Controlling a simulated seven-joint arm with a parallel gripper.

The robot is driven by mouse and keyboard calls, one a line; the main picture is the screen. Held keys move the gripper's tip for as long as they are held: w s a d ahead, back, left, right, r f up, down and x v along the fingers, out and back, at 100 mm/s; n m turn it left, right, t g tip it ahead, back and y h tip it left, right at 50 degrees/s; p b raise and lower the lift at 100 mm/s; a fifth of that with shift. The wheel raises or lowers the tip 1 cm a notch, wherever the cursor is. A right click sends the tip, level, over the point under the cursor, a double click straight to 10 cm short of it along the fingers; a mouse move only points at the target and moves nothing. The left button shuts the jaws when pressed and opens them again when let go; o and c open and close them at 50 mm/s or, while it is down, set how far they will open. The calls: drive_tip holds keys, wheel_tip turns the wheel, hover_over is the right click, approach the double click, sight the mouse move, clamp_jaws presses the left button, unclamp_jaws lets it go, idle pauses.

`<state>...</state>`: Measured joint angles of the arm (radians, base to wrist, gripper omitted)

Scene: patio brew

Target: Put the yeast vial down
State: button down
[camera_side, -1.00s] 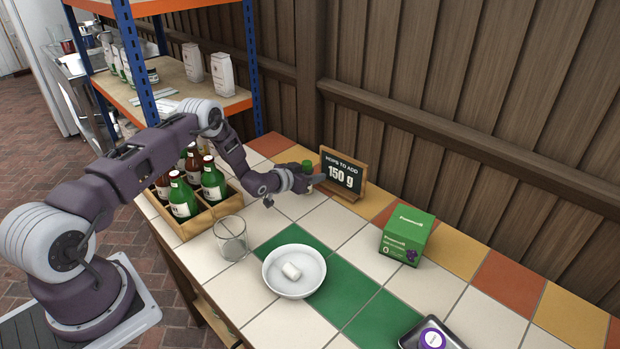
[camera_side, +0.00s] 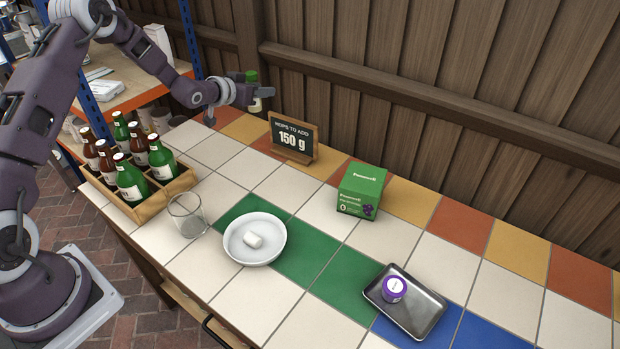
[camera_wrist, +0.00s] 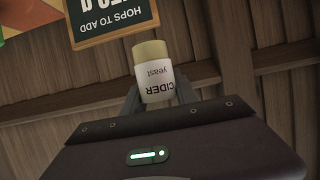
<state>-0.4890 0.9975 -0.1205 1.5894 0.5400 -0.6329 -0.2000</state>
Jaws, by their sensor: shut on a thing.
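The yeast vial (camera_side: 255,104) has a green cap and a pale body in the side view. My gripper (camera_side: 257,92) is shut on it and holds it upright, up in the air near the fence, to the left of and higher than the chalkboard sign. In the wrist view the vial (camera_wrist: 154,78) sits between my fingers (camera_wrist: 157,98); its label reads "CIDER yeast", upside down in that picture. My fingers partly hide the vial's body in the side view.
The chalkboard sign (camera_side: 305,131) reads "150 g". Tiles between crate and sign are clear.

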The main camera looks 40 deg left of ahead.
drive_tip(key=s+d+f+m+g+h, duration=0.1)
drive_tip(key=s+d+f+m+h, duration=0.15)
drive_tip(key=d, duration=0.55)
drive_tip(key=s+d+f+m+g+h, duration=0.1)
drive_tip(key=d+m+h, duration=0.2)
drive_tip(key=d, duration=0.5)
drive_tip(key=s+d+f+m+g+h, duration=0.1)
drive_tip(key=s+d+m+h, duration=0.15)
drive_tip(key=d, duration=0.65)
drive_tip(key=s+d+f+m+g+h, duration=0.3)
drive_tip(key=s+d+m+g+h, duration=0.3)
drive_tip(key=s+d, duration=0.8)
drive_tip(key=shift+m+g, duration=0.5)
drive_tip(key=shift+m, duration=0.2)
drive_tip(key=f, duration=0.6)
drive_tip(key=d+f, duration=0.1)
drive_tip(key=f, duration=0.3)
drive_tip(key=shift+d, duration=0.1)
drive_tip(key=shift+f, duration=0.1)
drive_tip(key=shift+f, duration=0.1)
drive_tip(key=c, duration=0.9)
unclamp_jaws()
drive_tip(key=shift+c, duration=0.2)
